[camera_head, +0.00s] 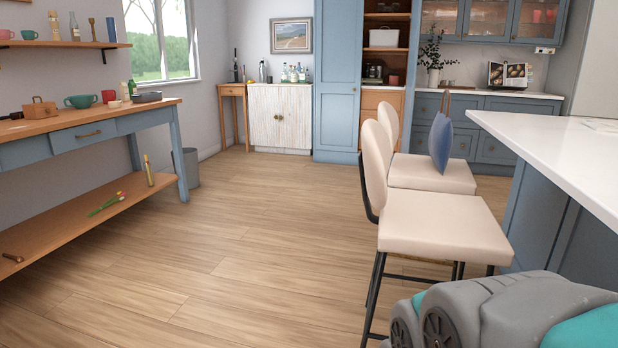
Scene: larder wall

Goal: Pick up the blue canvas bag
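The blue canvas bag (440,145) stands upright on the seat of the farther cream stool (415,173), close to the white counter. Its brown handle rises above it. My gripper is not in view, so I cannot see its state or where it is relative to the bag.
A nearer cream stool (440,225) stands in front of the bag's stool. The white-topped island (560,145) is on the right. A wooden workbench (90,122) with a lower shelf and a grey bin (190,167) are on the left. The wooden floor (230,240) between is clear.

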